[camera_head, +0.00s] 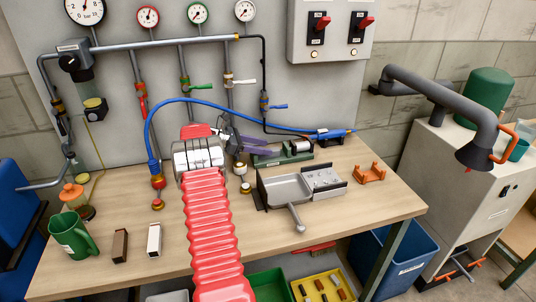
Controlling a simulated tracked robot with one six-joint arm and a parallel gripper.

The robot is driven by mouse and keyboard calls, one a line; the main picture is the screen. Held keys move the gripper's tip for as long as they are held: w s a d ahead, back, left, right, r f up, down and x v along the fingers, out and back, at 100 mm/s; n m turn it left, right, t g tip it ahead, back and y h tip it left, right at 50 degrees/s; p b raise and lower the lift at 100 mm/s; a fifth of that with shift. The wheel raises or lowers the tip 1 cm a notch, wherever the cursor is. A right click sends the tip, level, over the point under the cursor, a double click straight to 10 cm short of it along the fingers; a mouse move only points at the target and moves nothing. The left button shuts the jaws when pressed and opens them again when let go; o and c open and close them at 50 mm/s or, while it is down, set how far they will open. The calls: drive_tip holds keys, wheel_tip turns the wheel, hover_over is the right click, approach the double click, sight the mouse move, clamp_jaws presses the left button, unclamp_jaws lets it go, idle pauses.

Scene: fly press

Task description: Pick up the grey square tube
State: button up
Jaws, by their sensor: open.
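A light grey square tube (154,240) with a dark open end lies on the wooden bench, near its front edge and left of my arm. A dark brown square tube (120,246) lies just left of it, apart from it. My gripper (258,146) is over the back of the bench, beyond my red ribbed arm, with its purplish fingers pointing right. It is open, and no object shows between the fingers. It is well behind and to the right of the grey tube. My wrist partly hides the gripper.
A green mug (72,237) and an orange-topped lamp-like item (76,199) stand at the bench's left. A grey tray fixture (290,190) with a ball-ended lever is right of my arm. A blue hose (180,101) arches over my wrist. Pipes and valves line the back.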

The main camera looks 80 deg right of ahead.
sight(273, 149)
drive_tip(key=shift+f+x, duration=0.25)
drive_tip(key=shift+x, duration=2.35)
drive_tip(key=shift+a, duration=0.15)
drive_tip(key=shift+c, duration=0.3)
clamp_jaws()
